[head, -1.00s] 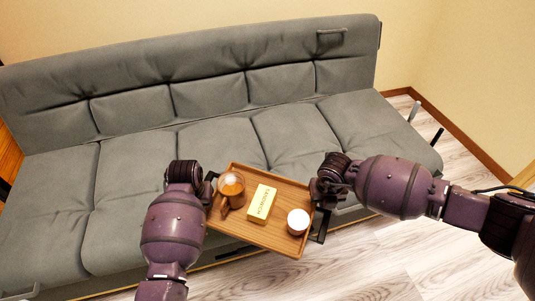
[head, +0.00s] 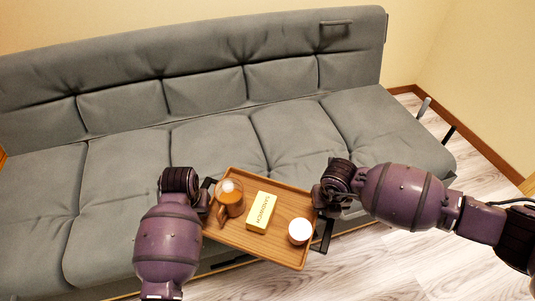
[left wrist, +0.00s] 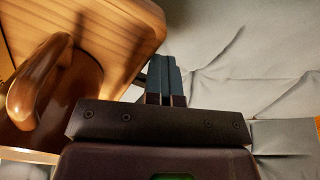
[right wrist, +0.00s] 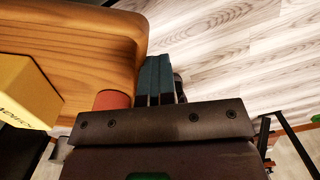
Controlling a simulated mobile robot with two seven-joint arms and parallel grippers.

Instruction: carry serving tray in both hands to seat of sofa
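The wooden serving tray (head: 250,238) is held in the air between my two grippers, in front of the sofa seat (head: 215,143); in the head view it overlaps the seat's front edge. The grips on the handles are mostly hidden.
The grey sofa's backrest (head: 200,75) runs along the wall. The seat cushions look bare. Pale wood floor (head: 370,262) lies open at front right. A dark rod and a light handle (head: 424,107) stick out at the sofa's right end.

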